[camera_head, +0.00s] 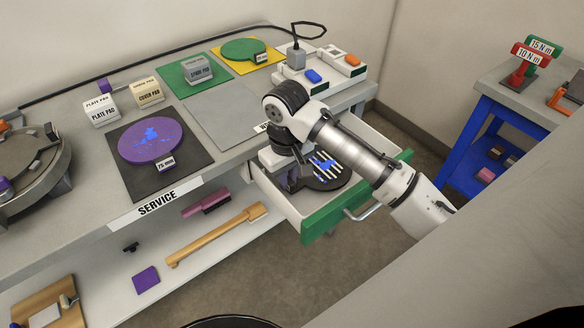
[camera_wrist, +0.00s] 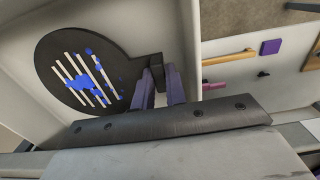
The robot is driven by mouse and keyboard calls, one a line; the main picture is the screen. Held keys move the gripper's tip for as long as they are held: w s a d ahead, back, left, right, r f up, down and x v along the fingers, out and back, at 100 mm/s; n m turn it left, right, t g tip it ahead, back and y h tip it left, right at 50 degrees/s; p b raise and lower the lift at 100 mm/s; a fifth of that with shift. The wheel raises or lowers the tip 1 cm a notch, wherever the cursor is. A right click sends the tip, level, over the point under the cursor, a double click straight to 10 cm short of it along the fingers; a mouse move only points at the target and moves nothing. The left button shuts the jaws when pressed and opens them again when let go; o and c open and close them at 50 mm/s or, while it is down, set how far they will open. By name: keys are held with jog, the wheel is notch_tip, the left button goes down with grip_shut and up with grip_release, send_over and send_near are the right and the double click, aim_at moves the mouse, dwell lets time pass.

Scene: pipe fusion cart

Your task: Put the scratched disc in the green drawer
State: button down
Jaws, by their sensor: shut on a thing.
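The scratched disc (camera_head: 331,182) is dark, with white stripes and blue smears on its face. It also shows in the wrist view (camera_wrist: 50,58), with a short tab at its right side. My gripper (camera_head: 292,181) is shut on this tab, its fingers (camera_wrist: 162,82) showing in the wrist view. The green drawer (camera_head: 330,220) is pulled out from under the bench, with a green front and pale inside. The disc is over the drawer's inside, within its walls in the head view. I cannot tell whether it touches the drawer floor. My arm covers part of the drawer.
A purple disc (camera_head: 150,141) with blue smears lies on a dark mat, and a green disc (camera_head: 243,50) on a yellow mat. A bare grey plate (camera_head: 225,115) lies between. A lower shelf holds a wooden-coloured bar (camera_head: 215,236). A blue stand (camera_head: 470,140) is at right.

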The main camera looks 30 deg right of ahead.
jog(key=shift+f, duration=0.3)
jog(key=w+d+p, duration=0.1)
jog(key=w+d, duration=0.1)
jog(key=shift+w+d+r, duration=0.1)
jog(key=shift+w+d, duration=0.15)
jog(key=shift+d, duration=0.05)
jog(key=shift+w+d+f+p, duration=0.15)
jog(key=shift+d+f+p, duration=0.05)
jog(key=shift+f+p, duration=0.1)
jog(key=shift+f, duration=0.45)
jog(key=shift+f, duration=0.1)
jog(key=c, duration=1.4)
grip_release()
jog(key=shift+a, duration=0.1)
jog(key=shift+c, duration=0.2)
notch_tip(320, 180, up, 12)
jog(key=b, duration=0.1)
